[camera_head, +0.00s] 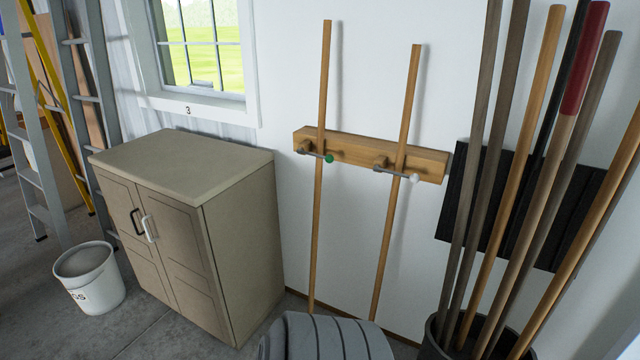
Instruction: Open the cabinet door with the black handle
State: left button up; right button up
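A beige two-door cabinet (240,245) stands against the white wall, left of the middle. Its left door (122,225) bears the black handle (135,221), set near the middle seam. Its right door (185,255) bears a white handle (148,229), close beside the black one. Both doors look closed. Neither of my grippers is in view.
A white bucket (90,278) stands on the floor at the cabinet's left. Ladders (95,100) lean further left. A dark grey ribbed object (325,340) is at the bottom. Long-handled tools stand in a black bin (435,345) at right. Some concrete floor (140,335) before the cabinet is clear.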

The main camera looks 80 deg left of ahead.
aim_at(121, 195)
jog(key=u, duration=4.85)
jog(key=k, duration=1.05)
jog(key=u, duration=1.15)
jog(key=i, duration=0.45)
jog(key=z, duration=0.5)
jog(key=i, duration=1.8)
jog(key=z, duration=0.7)
jog(key=i, duration=1.1)
jog(key=z, duration=1.5)
jog(key=i, duration=0.8)
jog(key=z, duration=1)
